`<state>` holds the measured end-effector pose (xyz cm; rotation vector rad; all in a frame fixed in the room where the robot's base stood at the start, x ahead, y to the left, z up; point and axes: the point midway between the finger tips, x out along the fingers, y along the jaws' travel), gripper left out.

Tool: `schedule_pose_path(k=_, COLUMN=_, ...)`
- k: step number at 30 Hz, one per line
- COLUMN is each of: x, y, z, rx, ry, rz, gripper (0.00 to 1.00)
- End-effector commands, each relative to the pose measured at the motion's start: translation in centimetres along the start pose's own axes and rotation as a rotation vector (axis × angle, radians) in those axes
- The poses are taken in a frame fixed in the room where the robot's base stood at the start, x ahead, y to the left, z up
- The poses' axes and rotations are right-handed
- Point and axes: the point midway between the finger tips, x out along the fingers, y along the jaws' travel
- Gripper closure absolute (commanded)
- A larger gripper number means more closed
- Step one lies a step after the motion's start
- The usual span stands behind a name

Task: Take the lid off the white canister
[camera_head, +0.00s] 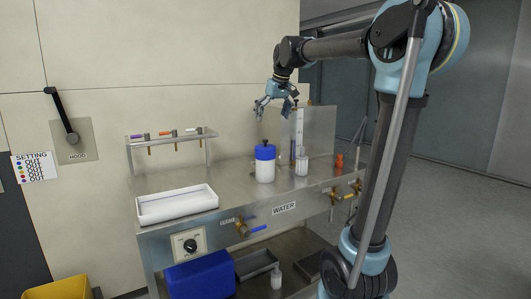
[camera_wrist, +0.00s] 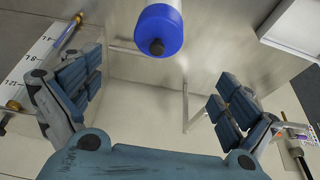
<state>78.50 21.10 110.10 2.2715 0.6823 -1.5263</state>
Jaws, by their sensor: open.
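The white canister (camera_head: 265,171) stands upright on the steel bench in the head view, with its blue lid (camera_head: 265,152) on top. The lid has a small dark knob. In the wrist view the blue lid (camera_wrist: 159,29) shows at the top centre with its dark knob towards me, and a bit of the white canister body (camera_wrist: 160,3) shows behind it. My gripper (camera_head: 275,109) is open and empty, above the canister and slightly to its right in the head view. In the wrist view the fingers of my gripper (camera_wrist: 150,98) are spread wide, with the lid between and beyond them.
A white tray (camera_head: 176,204) lies at the bench's left. A clear bottle (camera_head: 302,164) and a tall white scale (camera_head: 299,131) stand just right of the canister. An orange item (camera_head: 339,161) is farther right. A rack with valves (camera_head: 168,136) stands behind the tray.

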Motion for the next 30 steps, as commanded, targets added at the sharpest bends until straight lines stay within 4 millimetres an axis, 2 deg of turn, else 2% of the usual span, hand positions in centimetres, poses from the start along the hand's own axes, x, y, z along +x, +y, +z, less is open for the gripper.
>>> schedule_pose_path(k=5, x=0.8, y=-0.3, z=-1.1, rx=-0.012, ry=0.004, rz=-0.004, gripper=0.02)
schedule_pose_path(k=21, x=9.9, y=-0.2, z=-1.1, rx=-0.01, ry=0.004, rz=-0.004, gripper=0.02)
schedule_pose_path(k=25, x=11.4, y=-0.2, z=-1.0, rx=-0.01, ry=0.004, rz=-0.004, gripper=0.02)
schedule_pose_path(k=30, x=12.3, y=-0.2, z=-1.0, rx=-0.01, ry=0.004, rz=-0.004, gripper=0.02)
